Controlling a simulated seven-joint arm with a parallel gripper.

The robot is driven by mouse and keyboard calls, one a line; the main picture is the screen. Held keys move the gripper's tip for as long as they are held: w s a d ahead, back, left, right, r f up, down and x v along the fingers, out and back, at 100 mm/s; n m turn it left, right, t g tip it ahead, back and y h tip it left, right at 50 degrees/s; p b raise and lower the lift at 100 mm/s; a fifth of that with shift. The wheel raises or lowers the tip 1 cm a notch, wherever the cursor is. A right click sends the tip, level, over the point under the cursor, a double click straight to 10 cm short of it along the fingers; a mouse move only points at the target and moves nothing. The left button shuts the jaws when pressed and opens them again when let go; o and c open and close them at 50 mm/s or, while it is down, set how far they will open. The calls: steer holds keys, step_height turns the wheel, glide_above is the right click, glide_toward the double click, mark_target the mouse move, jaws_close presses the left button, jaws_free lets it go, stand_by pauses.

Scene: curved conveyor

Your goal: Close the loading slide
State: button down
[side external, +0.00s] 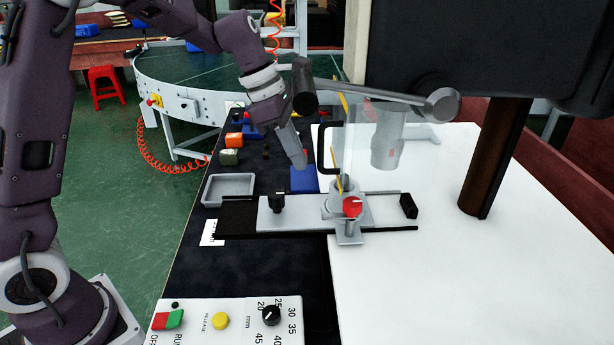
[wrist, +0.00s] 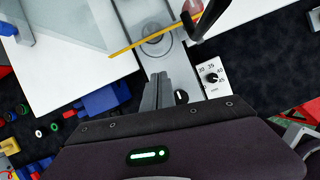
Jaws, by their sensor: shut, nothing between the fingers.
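The loading slide (side external: 306,212) is a grey plate on a dark rail base, with an upright black knob (side external: 278,201) near its left end. The plate reaches left, out past the clear guard. A round grey seat and a red knob (side external: 352,206) are toward its right. In the wrist view the slide (wrist: 166,61) runs up from my fingers, and the black knob (wrist: 181,97) shows partly just right of them. My gripper (side external: 303,165) is shut and empty, behind the slide and above a blue block (side external: 304,180). Its closed fingers show in the wrist view (wrist: 158,82).
A clear guard (side external: 355,140) with yellow edges and a black handle (side external: 325,150) stands over the slide's right part. A grey tray (side external: 229,188) lies left. A control panel (side external: 228,320) is in front. Small coloured parts (side external: 234,140) lie behind the tray.

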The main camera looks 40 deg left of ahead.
steer(key=n+y, duration=0.1)
glide_above(255, 202)
steer(key=s+a+n, duration=0.1)
steer(key=s+a, duration=0.4)
steer(key=shift+y, duration=0.3)
steer(key=x, duration=0.6)
steer(key=s+x, duration=0.1)
steer(key=x, duration=0.3)
steer(key=shift+a+f, duration=0.1)
steer(key=shift+f, duration=0.05)
steer(key=shift+w+d, duration=0.95)
steer(key=shift+w, duration=0.15)
steer(key=shift+w+d, duration=0.4)
steer(key=shift+d, duration=0.05)
